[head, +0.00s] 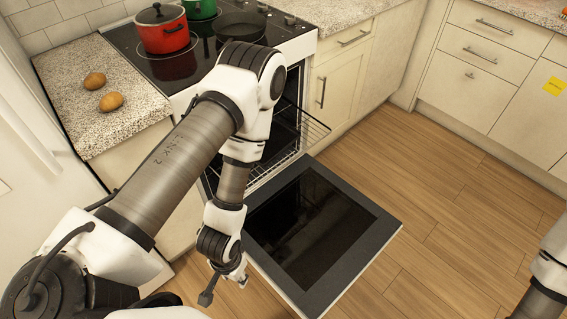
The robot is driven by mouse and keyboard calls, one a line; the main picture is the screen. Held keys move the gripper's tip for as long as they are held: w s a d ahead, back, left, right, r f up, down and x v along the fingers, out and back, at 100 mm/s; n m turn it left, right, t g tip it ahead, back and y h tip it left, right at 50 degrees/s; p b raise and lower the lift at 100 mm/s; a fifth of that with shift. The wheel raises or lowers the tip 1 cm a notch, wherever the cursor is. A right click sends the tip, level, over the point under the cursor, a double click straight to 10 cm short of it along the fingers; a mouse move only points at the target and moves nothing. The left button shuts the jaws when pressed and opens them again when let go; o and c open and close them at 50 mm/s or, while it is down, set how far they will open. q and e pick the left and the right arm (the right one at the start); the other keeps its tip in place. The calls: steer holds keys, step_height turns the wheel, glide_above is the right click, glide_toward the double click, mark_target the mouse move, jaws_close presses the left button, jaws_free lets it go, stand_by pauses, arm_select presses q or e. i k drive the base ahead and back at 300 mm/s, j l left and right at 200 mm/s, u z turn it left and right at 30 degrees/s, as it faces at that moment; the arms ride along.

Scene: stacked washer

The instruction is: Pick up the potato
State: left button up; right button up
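Two brown potatoes lie on the speckled counter at the left of the head view. One potato (94,80) is farther back; the other potato (111,101) is nearer the counter's front edge. They lie close together but apart. My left arm reaches across the middle of the view, and its gripper (210,293) hangs low beside the open oven door, well away from both potatoes. Its fingers show only in part, so I cannot tell whether it is open. Part of my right arm shows at the lower right edge; its gripper is out of view.
The oven door (312,232) is folded down, with a wire rack (312,128) pulled partly out above it. A red pot (163,30), a green pot (199,8) and a dark pan (239,27) stand on the stove. Wooden floor (450,220) is clear at right.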

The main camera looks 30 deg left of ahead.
mark_target(112, 100)
steer(key=u, duration=1.95)
